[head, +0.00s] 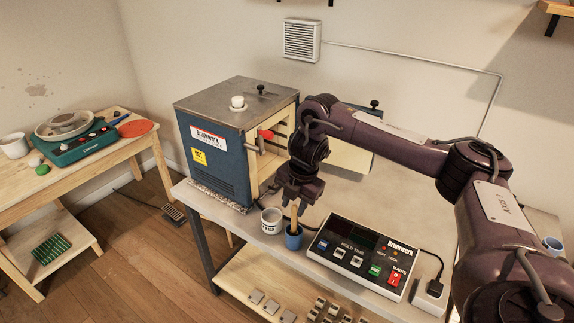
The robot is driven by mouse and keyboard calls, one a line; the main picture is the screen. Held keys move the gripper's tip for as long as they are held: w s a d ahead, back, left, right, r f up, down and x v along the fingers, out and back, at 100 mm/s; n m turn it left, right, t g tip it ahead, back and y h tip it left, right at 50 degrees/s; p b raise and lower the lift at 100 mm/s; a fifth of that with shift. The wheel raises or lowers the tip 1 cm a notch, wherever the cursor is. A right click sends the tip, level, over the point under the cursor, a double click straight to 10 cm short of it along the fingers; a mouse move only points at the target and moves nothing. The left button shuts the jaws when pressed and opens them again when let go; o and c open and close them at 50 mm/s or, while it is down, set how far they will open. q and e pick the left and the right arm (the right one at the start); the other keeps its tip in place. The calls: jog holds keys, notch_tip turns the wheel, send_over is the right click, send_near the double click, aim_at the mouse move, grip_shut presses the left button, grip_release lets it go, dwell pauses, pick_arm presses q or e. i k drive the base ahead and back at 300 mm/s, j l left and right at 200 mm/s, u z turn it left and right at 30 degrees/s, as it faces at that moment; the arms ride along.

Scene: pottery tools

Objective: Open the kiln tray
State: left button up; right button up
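The kiln (215,150) is a blue box with a grey top, standing on the left end of the grey table. Its right-hand front is open, showing a pale lining. A red-tipped handle (265,134) sticks out at the opening; I cannot tell whether it belongs to the tray. My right gripper (295,203) points down in front of the opening, above a blue cup (293,238). A wooden stick (294,215) stands up from the cup close to the fingers. Whether they touch it is unclear. My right arm hides part of the kiln's opening. My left gripper is out of view.
A control box (360,258) with buttons sits to the right. A pale panel (352,157), perhaps the kiln door, shows behind my arm. A wooden table (85,165) with a pottery wheel (82,138) stands left.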

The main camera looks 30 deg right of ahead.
aim_at(267, 164)
jog(key=i+l, duration=0.9)
